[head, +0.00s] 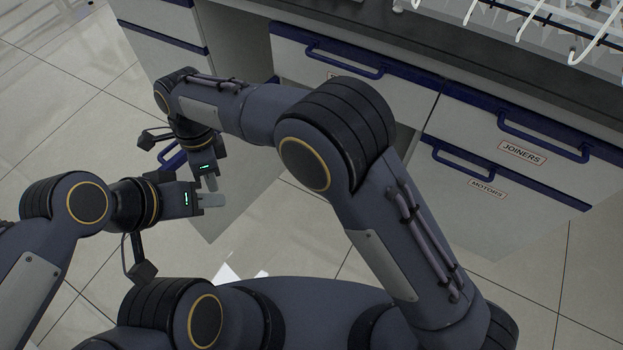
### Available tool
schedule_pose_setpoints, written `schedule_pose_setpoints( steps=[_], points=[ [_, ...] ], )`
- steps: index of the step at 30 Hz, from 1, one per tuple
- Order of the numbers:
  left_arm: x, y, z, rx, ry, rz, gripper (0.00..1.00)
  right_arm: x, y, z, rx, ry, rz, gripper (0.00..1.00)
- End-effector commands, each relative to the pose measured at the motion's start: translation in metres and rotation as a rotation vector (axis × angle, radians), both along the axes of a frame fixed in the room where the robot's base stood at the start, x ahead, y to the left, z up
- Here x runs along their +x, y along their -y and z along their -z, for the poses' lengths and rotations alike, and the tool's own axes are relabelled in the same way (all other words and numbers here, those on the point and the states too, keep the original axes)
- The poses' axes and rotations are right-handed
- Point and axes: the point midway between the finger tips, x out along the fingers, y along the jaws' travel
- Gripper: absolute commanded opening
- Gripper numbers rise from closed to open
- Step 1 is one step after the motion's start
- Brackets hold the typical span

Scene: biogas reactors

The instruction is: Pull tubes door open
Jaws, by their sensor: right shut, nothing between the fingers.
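A light grey cabinet door (238,196) stands swung out from the cabinet under the counter, left of centre in the head view. Part of its blue handle (173,160) shows behind my grippers; no tubes label is visible. My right gripper (211,184) comes from above, pointing down in front of the door, shut and empty. My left gripper (212,200) points right just below it, close to the door's face. Its fingers overlap in this view, so their opening is unclear. Whether either gripper touches the door is hard to tell.
Drawers labelled JOINERS (522,152) and MOTORS (487,188) are closed at the right. Another closed drawer (345,62) sits above the open compartment. A white wire rack (560,25) stands on the dark counter. Tiled floor (50,125) is clear at the left.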

Motion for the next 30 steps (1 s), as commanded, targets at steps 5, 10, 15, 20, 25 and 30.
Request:
schedule_pose_setpoints(
  steps=[5,10,15,20,25,30],
  points=[
    [0.0,0.0,0.004,0.0,0.0,0.0,0.36,0.012,-0.011,-0.002,-0.163,0.173,0.037,0.0],
    [0.0,0.0,0.007,0.0,0.0,0.0,0.36,0.022,-0.019,-0.011,-0.278,0.339,0.103,0.0],
    [0.0,0.0,0.016,0.0,0.0,0.0,0.36,0.026,-0.009,0.013,-0.285,0.341,0.112,0.0],
    [0.0,0.0,0.025,0.0,0.0,0.0,0.36,0.028,-0.002,0.038,-0.284,0.339,0.111,0.0],
    [0.0,0.0,0.037,0.0,0.0,0.0,0.36,0.032,0.01,0.068,-0.281,0.339,0.112,0.0],
    [0.0,0.0,0.063,0.0,0.0,0.0,0.36,0.027,0.045,0.067,-0.277,0.339,0.111,0.0]
  ],
)
